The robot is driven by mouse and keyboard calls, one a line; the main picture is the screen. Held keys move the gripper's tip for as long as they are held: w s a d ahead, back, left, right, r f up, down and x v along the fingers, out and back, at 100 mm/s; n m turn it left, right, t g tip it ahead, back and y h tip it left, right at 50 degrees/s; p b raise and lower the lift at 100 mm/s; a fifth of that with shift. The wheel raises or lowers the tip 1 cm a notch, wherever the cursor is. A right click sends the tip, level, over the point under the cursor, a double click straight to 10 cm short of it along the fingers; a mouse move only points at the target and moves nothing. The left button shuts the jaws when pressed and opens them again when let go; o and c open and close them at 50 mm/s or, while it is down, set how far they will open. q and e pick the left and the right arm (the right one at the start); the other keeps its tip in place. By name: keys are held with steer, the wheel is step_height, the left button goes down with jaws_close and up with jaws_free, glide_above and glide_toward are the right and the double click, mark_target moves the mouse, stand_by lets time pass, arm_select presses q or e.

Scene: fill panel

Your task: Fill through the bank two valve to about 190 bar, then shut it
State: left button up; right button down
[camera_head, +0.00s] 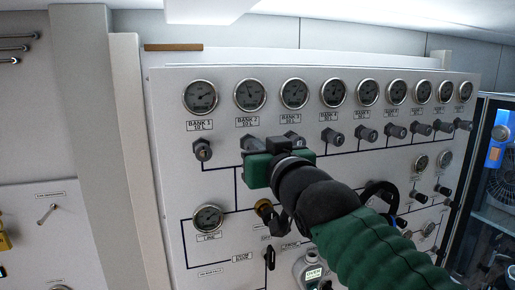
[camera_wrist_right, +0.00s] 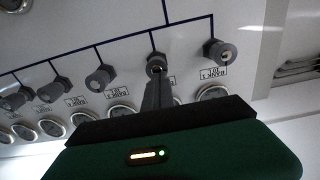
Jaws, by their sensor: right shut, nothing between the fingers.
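The white fill panel (camera_head: 225,170) carries a top row of round gauges with a knobbed valve under each. The bank two gauge (camera_head: 250,95) is visible in the head view; its reading is too small to tell. My right gripper (camera_head: 257,147) is at the bank two valve and mostly hides it there. In the right wrist view, which is upside down, the bank two valve (camera_wrist_right: 156,63) shows at the tips of my shut fingers (camera_wrist_right: 157,78). The fingers hold nothing; I cannot tell whether they touch the knob. The line gauge (camera_head: 208,218) is at lower left, unreadable. My left gripper is out of view.
The bank one valve (camera_head: 203,149) is close on the left, and the bank three valve (camera_head: 294,139) is close on the right. A dark cabinet (camera_head: 492,200) stands at far right.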

steer(key=shift+w+d+f, duration=0.2)
steer(key=shift+w+f, duration=0.05)
steer(key=shift+f, duration=0.3)
steer(key=c, duration=1.7)
jaws_free()
steer(key=o, duration=0.5)
steer(key=shift+w+d, duration=0.15)
steer(key=shift+d, duration=0.35)
steer(key=shift+c, duration=0.2)
steer(key=shift+o, duration=0.8)
steer(key=shift+w+d+f, duration=0.1)
steer(key=shift+d, duration=0.3)
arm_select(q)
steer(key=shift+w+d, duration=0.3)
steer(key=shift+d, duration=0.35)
arm_select(e)
steer(key=shift+s+a+r, duration=0.2)
steer(key=shift+s+a, duration=0.05)
steer(key=shift+a, duration=0.25)
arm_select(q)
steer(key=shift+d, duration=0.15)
arm_select(e)
steer(key=shift+d, duration=0.15)
steer(key=shift+r, duration=0.15)
